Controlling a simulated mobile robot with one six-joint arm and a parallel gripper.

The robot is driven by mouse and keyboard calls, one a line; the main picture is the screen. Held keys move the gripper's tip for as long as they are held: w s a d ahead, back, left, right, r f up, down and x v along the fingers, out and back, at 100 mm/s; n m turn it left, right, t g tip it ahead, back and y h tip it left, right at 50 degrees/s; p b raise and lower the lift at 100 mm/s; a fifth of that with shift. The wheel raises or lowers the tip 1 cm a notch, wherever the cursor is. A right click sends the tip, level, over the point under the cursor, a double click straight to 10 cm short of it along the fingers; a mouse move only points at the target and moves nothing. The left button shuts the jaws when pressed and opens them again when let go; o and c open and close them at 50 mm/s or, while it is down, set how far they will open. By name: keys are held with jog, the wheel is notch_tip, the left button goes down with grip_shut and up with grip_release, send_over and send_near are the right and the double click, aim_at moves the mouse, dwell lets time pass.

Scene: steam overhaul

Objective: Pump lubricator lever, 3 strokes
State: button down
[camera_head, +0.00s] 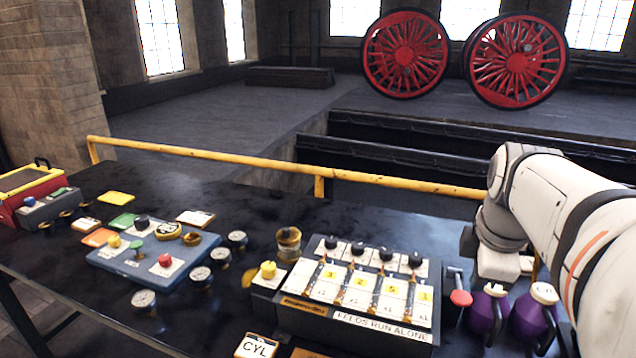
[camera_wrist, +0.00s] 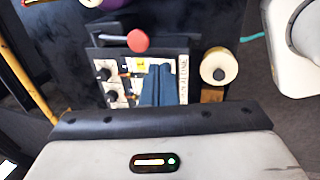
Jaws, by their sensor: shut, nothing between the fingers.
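The lubricator (camera_head: 355,312) is a dark box on the bench with several black knobs and numbered white and yellow plates. Its front label reads "FEEDS RUN ALONE". The lever ends in a red knob (camera_head: 460,298) at the box's right side. In the head view the fingers are not clearly visible.
Two purple oil cans (camera_head: 484,311) (camera_head: 535,316) stand close right of the lever. A brass cup (camera_head: 289,242) and a yellow-knobbed block (camera_head: 268,272) are left of the lubricator. A blue plate (camera_head: 150,250) with gauges around it lies farther left. A yellow rail (camera_head: 260,157) runs behind the bench.

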dwell(0.4)
jog(key=w+d+m+t+p, duration=0.1)
jog(key=w+d+m+p, duration=0.3)
jog(key=w+m, duration=0.5)
jog(key=w+d+f+m+t+p, duration=0.1)
jog(key=w+d+m+p, duration=0.3)
jog(key=m, duration=1.3)
jog(key=w+p, duration=0.3)
jog(key=w, duration=0.3)
jog(key=shift+w+d+f+t, duration=0.3)
jog(key=shift+d, duration=0.1)
jog(key=shift+f, duration=0.15)
jog(key=f+b, duration=0.2)
jog(key=s+f+b, duration=0.1)
jog(key=f+b, duration=0.1)
jog(key=f, duration=0.1)
jog(key=s+a+f+b, duration=0.1)
jog(key=f+b, duration=0.1)
jog(key=shift+f, duration=0.25)
jog(key=shift+s+f+b, duration=0.2)
jog(key=shift+f+b, duration=0.15)
jog(key=shift+b, duration=0.05)
